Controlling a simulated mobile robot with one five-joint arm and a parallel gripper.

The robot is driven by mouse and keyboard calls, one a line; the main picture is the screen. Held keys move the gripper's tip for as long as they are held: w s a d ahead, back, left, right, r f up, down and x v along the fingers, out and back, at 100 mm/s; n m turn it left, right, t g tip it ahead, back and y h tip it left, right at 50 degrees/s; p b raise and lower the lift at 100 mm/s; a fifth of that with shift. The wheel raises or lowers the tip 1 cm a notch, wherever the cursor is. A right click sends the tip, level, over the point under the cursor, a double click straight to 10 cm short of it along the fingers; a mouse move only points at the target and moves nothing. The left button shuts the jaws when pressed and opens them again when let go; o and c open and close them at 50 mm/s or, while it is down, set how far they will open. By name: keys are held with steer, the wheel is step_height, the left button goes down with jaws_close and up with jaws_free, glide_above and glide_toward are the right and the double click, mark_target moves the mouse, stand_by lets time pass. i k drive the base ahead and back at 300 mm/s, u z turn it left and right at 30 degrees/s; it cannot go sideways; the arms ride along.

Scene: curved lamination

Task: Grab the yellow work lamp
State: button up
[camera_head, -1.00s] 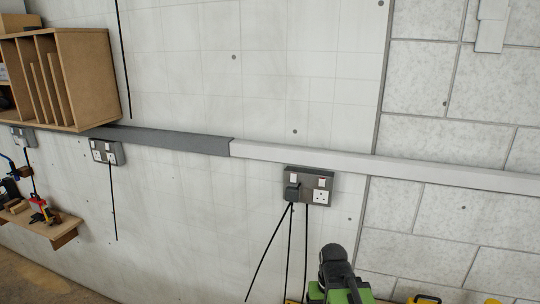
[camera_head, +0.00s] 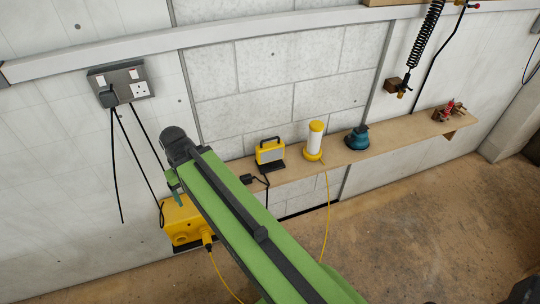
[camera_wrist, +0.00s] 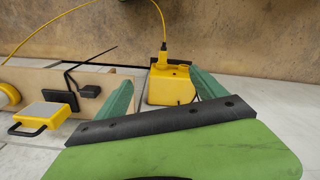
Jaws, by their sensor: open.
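The yellow work lamp (camera_head: 270,152), a flat panel in a yellow frame with a handle, stands on the wooden wall shelf. In the wrist view the lamp (camera_wrist: 42,116) lies at the left, outside my jaws. A taller yellow and white cylindrical lamp (camera_head: 314,142) stands to its right on the shelf. My gripper (camera_head: 172,186) is left of the lamp and apart from it, partly hidden by my arm. In the wrist view my gripper (camera_wrist: 160,77) has its teal fingers spread, with nothing held between them.
A yellow power box (camera_head: 186,222) with cables sits below my gripper; it shows beyond the fingers in the wrist view (camera_wrist: 169,88). A black adapter and cable (camera_head: 248,179) lie beside the lamp. A teal tool (camera_head: 357,138) stands further right on the shelf (camera_head: 400,136).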

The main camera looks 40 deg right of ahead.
mark_target(269, 155)
steer(key=u, duration=5.6)
steer(key=i, duration=0.1)
steer(key=z, duration=2.75)
steer(key=k, duration=0.85)
steer(key=z, duration=1.35)
steer(key=i, duration=1)
steer(key=u, duration=0.05)
